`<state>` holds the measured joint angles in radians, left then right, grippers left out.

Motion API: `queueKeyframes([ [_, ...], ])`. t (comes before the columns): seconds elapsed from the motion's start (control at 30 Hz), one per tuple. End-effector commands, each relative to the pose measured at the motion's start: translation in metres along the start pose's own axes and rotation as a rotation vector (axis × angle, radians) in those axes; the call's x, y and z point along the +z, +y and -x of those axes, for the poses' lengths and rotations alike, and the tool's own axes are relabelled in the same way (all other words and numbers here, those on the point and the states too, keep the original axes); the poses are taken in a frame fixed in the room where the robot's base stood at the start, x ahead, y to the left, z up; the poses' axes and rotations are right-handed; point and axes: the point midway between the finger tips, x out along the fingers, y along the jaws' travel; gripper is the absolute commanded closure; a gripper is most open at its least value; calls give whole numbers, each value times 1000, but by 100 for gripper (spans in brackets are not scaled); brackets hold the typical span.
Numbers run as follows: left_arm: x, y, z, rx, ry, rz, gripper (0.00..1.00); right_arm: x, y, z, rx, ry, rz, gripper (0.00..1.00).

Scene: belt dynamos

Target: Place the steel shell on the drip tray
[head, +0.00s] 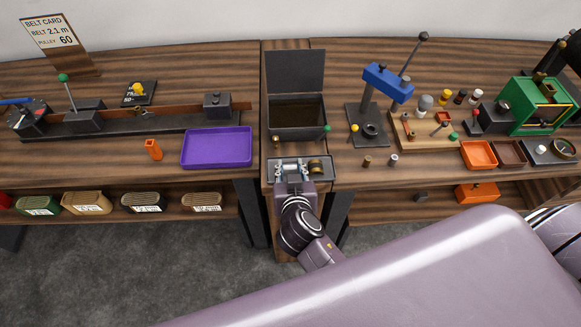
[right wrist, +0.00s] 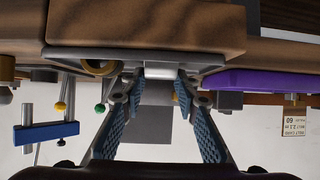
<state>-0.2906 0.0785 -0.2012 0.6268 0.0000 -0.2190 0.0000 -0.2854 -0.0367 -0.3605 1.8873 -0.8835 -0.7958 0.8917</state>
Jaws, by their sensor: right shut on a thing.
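My right gripper (head: 292,168) reaches up from below to the shallow grey tray at the front edge of the middle bench, which looks like the drip tray (head: 328,178). In the right wrist view, its two blue-padded fingers (right wrist: 160,80) are shut on a pale silvery cylinder, which looks like the steel shell (right wrist: 160,72). The shell is right at the tray (right wrist: 205,60); I cannot tell whether it touches it. A brass-coloured ring (head: 316,166) sits on the tray's right side, also seen in the right wrist view (right wrist: 100,67). My left gripper is not in view.
An open dark box (head: 297,130) with a raised lid stands just behind the tray. A purple tray (head: 216,148) and an orange part (head: 153,149) lie to the left. A blue press (head: 388,82) and a wooden parts board (head: 430,132) stand to the right.

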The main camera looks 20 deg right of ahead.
Motion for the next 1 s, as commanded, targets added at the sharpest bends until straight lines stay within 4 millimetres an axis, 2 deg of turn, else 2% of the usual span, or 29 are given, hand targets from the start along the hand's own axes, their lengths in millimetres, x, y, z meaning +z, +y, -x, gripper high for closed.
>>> queueKeyframes([
  [0.03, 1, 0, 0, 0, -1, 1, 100, 1, 0, 0, 0, -3, 0, 70],
  [0.17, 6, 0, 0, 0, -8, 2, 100, 1, 0, 0, 0, -3, 0, 55],
  [0.2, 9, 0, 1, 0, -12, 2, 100, 1, 0, 0, 0, -3, 0, 54],
  [0.57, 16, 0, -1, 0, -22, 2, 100, 1, -1, 6, -1, -2, -2, 54],
  [0.77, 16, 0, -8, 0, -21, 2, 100, 3, 0, 32, 0, -4, -4, 54],
  [1.0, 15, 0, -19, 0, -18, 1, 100, 4, -1, 80, -1, -4, -4, 54],
])
